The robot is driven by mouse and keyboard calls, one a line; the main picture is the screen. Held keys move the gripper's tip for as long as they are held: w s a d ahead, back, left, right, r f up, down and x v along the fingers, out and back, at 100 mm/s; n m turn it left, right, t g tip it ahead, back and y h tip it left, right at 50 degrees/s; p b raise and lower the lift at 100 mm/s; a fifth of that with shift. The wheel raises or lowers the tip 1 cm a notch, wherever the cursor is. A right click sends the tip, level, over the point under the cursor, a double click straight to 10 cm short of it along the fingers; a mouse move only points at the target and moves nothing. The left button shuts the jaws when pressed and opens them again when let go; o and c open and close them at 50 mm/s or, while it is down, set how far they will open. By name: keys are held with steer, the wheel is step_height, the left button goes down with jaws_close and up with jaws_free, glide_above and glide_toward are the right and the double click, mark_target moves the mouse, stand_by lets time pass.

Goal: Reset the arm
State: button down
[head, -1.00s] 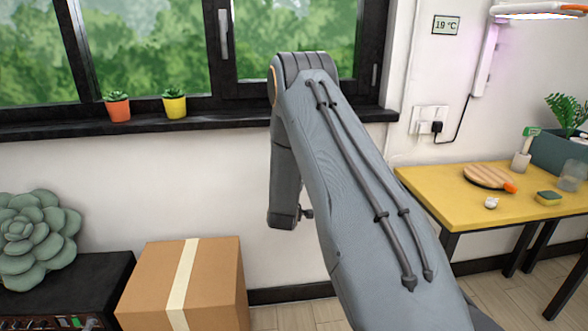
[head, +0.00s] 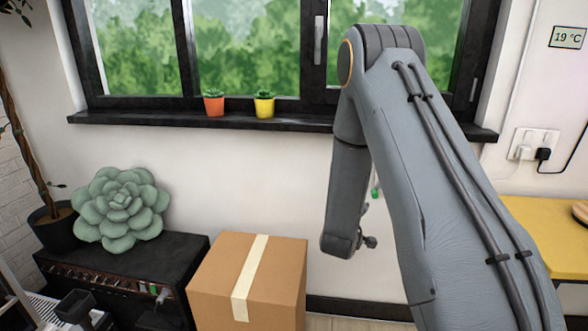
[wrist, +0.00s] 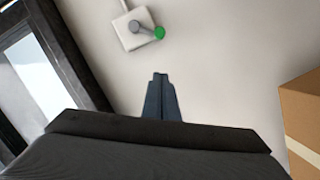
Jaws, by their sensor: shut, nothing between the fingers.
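My grey arm (head: 425,170) rises from the lower right in the head view and bends down at its elbow in front of the window. Its far link hangs down before the white wall, and the fingers cannot be made out there. In the wrist view my gripper (wrist: 160,76) shows as two dark blue-grey fingers, shut together and empty. The wall is behind them, and they touch nothing that I can see.
Two small pots, orange (head: 214,105) and yellow (head: 264,106), stand on the sill. A white wall plate (wrist: 127,30) has a green knob (wrist: 159,33).

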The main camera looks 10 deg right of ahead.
steer(key=s+a+m+g+y, duration=0.2)
steer(key=s+a+g+y, duration=0.4)
steer(key=s+a+y, duration=0.5)
steer(key=s+a+r+m+g+h, duration=0.1)
steer(key=s+a+r+g, duration=0.1)
steer(key=s, duration=1)
steer(key=s+a+r+m+g+h, duration=0.1)
steer(key=s+a+g, duration=0.3)
steer(key=s, duration=0.8)
steer(key=shift+s+r+m+g, duration=0.45)
steer(key=shift+r+g, duration=0.2)
steer(key=shift+g, duration=0.25)
steer(key=shift+w+a, duration=0.1)
steer(key=shift+a, duration=0.1)
